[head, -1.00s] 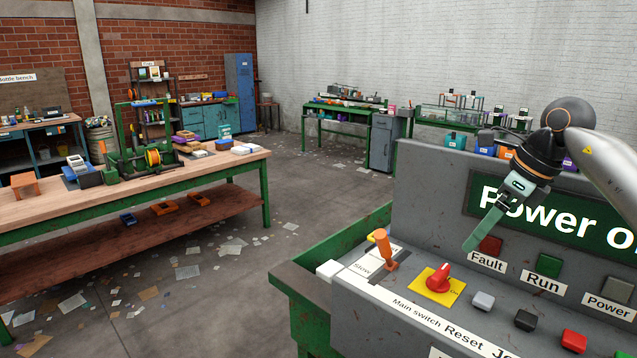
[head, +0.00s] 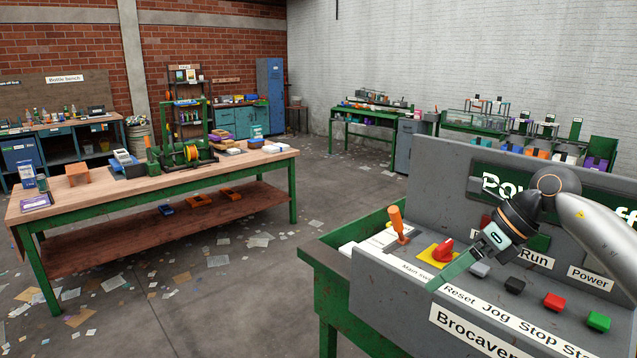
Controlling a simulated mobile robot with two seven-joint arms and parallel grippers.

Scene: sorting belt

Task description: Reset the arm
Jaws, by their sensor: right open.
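My right gripper (head: 436,284) reaches in from the right over the front of the grey control panel (head: 400,285). Its green finger points down and left, its tip over the label strip near the panel's front edge. It is open and holds nothing visible. The red main switch (head: 443,250) on its yellow plate is just behind the finger. The orange lever (head: 397,222) stands upright to the left. Grey (head: 480,269), black (head: 514,285), red (head: 553,301) and green (head: 598,321) buttons line up to the right. My left gripper is out of view.
The dark green display (head: 500,184) is partly hidden by my arm; its text starts "Po" and ends "ff". A wooden workbench (head: 110,205) with tools stands left across open floor littered with paper. Green tables (head: 370,117) stand at the back wall.

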